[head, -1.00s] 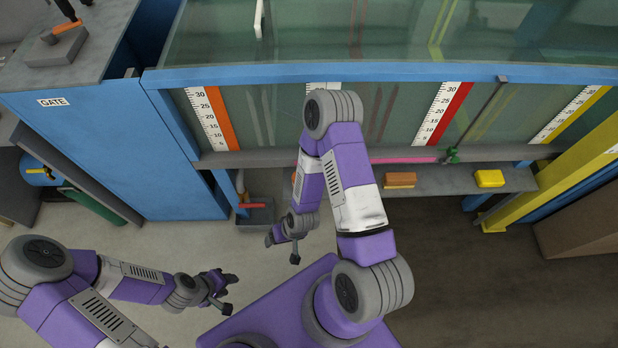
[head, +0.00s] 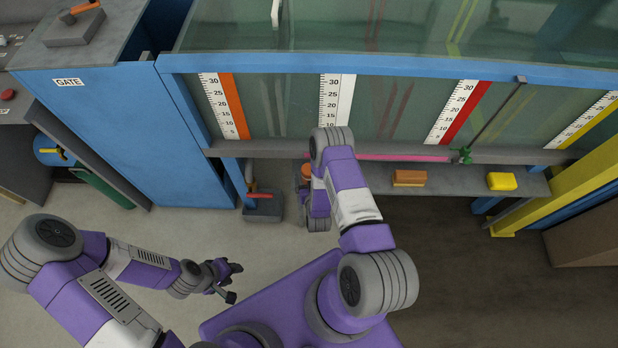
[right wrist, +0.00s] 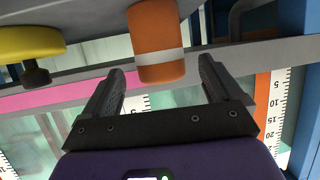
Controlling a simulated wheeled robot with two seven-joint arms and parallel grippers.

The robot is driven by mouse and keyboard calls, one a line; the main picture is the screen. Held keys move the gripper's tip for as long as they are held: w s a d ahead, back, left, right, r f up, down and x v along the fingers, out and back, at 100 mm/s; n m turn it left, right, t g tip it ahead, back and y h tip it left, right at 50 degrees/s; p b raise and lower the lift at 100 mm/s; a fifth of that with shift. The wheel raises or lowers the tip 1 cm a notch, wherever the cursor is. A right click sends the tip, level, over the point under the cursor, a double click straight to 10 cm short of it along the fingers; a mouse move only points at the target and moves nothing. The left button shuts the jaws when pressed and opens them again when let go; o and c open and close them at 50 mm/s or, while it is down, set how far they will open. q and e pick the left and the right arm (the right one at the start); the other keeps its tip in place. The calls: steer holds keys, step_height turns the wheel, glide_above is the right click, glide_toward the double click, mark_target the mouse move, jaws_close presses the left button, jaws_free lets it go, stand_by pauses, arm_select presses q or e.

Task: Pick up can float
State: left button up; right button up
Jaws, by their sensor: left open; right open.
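The can float, an orange cylinder with a pale band (right wrist: 158,38), shows at the top middle of the right wrist view. Its near end lies between the open fingertips of my right gripper (right wrist: 163,80), with a gap on each side. In the head view a small orange patch (head: 306,171), likely the float, shows beside my right forearm near the shelf edge. My left gripper (head: 229,276) is open and empty over the floor, away from the flume.
The glass flume has rulers and a blue top rail (head: 400,68). A grey shelf (head: 450,181) below it holds an orange-brown block (head: 409,178) and a yellow block (head: 502,181). A pink strip (head: 405,157) runs above. A grey pedal-like box (head: 263,206) stands on the floor.

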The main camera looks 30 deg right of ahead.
steer(key=b+x, duration=0.1)
steer(key=x, duration=0.3)
steer(key=shift+w+f, duration=0.1)
steer(key=shift+f, duration=0.05)
steer(key=shift+c, duration=0.3)
steer(key=c, duration=1)
steer(key=shift+c, duration=0.2)
